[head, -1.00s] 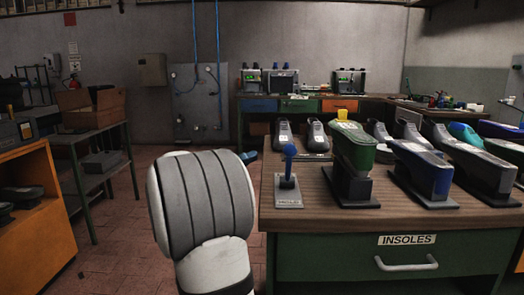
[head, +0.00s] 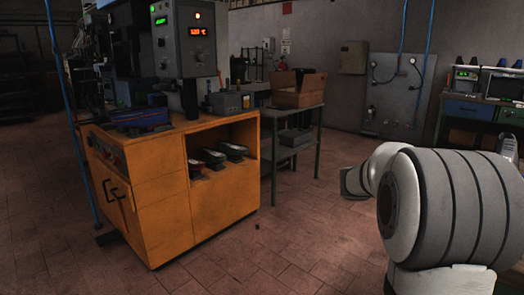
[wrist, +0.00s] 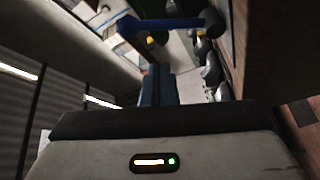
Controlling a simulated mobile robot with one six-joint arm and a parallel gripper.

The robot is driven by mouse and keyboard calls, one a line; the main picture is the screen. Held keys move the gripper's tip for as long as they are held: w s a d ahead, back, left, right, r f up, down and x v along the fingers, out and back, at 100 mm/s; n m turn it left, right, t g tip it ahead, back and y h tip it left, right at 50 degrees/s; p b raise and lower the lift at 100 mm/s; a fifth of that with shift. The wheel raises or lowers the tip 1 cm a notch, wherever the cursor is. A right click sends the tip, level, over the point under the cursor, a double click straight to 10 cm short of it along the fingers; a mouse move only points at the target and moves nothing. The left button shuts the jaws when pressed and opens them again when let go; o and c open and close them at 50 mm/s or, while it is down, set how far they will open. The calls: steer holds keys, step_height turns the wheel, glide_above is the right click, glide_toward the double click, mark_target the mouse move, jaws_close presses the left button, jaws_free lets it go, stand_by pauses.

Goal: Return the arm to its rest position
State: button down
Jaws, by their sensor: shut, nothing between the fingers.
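My arm (head: 450,205) fills the lower right of the head view, its thick grey-banded white joint close to the camera. A smaller white part of it reaches left, ending in a grey piece over the floor. In the wrist view my gripper (wrist: 156,72) is at the middle, beyond the pale housing with a small lit panel. Its dark fingers are together and hold nothing. A blue bar-like thing (wrist: 165,23) shows beyond the fingertips, apparently apart from them; I cannot tell what it is.
An orange machine cabinet (head: 150,205) with shoe-like forms on its shelf stands at left. A green-legged table (head: 292,143) with a cardboard box (head: 299,90) is behind it. A wall panel (head: 393,95) and a back bench (head: 478,112) are at right. Tiled floor (head: 290,235) lies open between.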

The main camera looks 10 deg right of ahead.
steer(key=s+a+r+n+t+y+p, duration=0.1)
steer(key=s+a+n+t+y+p, duration=0.2)
steer(key=a+y+p, duration=0.3)
steer(key=s+a+r+n+t+y+p, duration=0.1)
steer(key=s+a+n+t+y+p, duration=0.2)
steer(key=a, duration=1.2)
steer(key=s+a+r+n+t+y+p, duration=0.1)
steer(key=s+a+n+t+y+p, duration=0.2)
steer(key=s+a+y+p, duration=0.2)
steer(key=a+y+p, duration=0.3)
steer(key=a+p, duration=0.3)
steer(key=p, duration=0.1)
steer(key=shift+s+a+t+y+p, duration=0.15)
steer(key=shift+s+t+y+p, duration=0.05)
steer(key=shift+t+y+p, duration=0.2)
